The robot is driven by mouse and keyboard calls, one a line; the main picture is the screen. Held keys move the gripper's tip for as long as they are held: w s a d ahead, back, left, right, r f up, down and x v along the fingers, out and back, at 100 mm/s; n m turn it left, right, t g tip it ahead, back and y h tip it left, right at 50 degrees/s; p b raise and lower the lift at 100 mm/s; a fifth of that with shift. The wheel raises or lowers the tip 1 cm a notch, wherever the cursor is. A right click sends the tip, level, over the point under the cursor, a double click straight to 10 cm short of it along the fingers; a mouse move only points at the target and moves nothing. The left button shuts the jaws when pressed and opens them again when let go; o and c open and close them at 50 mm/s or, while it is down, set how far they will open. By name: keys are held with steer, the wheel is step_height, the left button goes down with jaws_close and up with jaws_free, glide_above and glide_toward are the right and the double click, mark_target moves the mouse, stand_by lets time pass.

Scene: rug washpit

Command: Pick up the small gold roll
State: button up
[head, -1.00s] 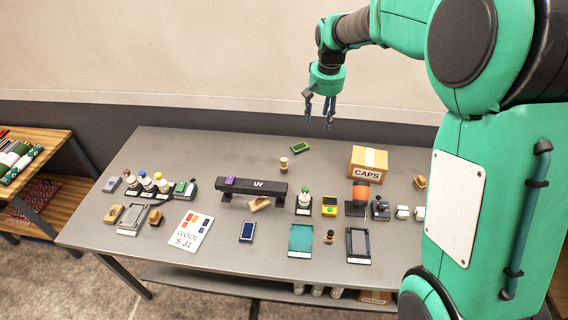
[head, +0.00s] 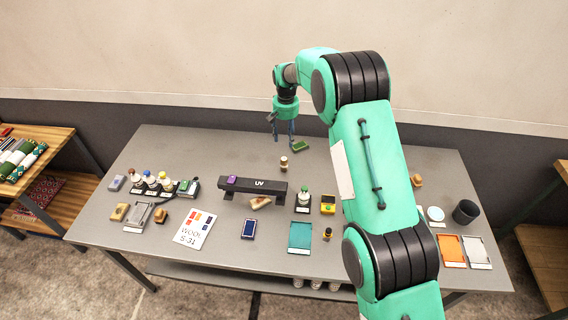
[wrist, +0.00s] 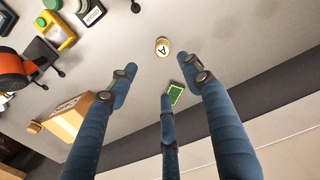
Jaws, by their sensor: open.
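A small upright tan-gold cylinder (head: 284,162), which looks like the small gold roll, stands near the back middle of the table. In the wrist view its round top (wrist: 162,47) shows a pale face with a dark letter A, ahead of the fingertips. My gripper (head: 283,138) hangs fingers down above the table's back edge, close to the roll. In the wrist view its blue fingers (wrist: 162,80) are spread with nothing between them. The roll is apart from the fingers.
A green block (head: 300,146) lies just beside the roll. A black UV arch (head: 253,187) stands in front of it. The cardboard box (wrist: 68,118) is to the left in the wrist view. Bottles and trays fill the front of the table (head: 160,140); its back left is clear.

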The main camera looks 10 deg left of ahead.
mark_target(284, 158)
steer(key=shift+w+a+f, duration=0.15)
steer(key=shift+a+f, duration=0.2)
steer(key=shift+f, duration=0.3)
steer(key=shift+f, duration=4.3)
steer(key=shift+f, duration=0.1)
steer(key=shift+f+p, duration=0.3)
steer(key=shift+f, duration=2.2)
steer(key=c, duration=1.3)
